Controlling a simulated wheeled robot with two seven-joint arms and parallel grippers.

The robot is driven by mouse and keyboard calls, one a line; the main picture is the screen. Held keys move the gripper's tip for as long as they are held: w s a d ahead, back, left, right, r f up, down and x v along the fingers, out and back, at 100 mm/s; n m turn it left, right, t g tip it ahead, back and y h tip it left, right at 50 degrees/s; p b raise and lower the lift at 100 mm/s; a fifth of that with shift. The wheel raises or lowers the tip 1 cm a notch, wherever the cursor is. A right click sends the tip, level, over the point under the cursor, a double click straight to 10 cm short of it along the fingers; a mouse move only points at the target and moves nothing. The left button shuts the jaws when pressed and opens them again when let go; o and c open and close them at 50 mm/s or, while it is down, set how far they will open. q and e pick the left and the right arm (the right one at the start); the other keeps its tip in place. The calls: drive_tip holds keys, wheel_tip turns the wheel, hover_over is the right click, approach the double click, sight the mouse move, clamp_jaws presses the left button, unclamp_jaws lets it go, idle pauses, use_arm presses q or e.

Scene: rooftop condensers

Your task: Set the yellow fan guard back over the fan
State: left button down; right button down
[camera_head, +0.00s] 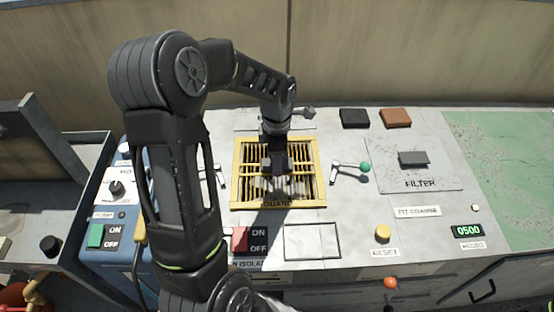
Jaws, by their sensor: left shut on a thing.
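The yellow fan guard (308,204) is a square slatted grille near the middle of the grey panel. The word GUARD shows on the panel at its near edge. My left gripper (276,172) reaches down over the middle of the guard and is shut on it. The gripper hides part of the slats, and what lies under the guard shows only dimly between them. I cannot tell whether the guard rests on the panel or is slightly above it. My right gripper is not in view.
Levers flank the guard, the right one with a green knob (365,167). Black (355,118) and brown (396,117) blocks lie behind right. A filter plate (440,178), yellow reset button (382,232) and display (468,231) are at right. An outlined rectangle (312,242) in front is bare.

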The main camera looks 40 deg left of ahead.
use_arm(q)
drive_tip(key=shift+f, duration=0.1)
idle(0.4)
drive_tip(key=c, duration=0.7)
unclamp_jaws()
wheel_tip(320, 180, up, 8)
drive_tip(key=shift+f, duration=0.1)
idle(0.3)
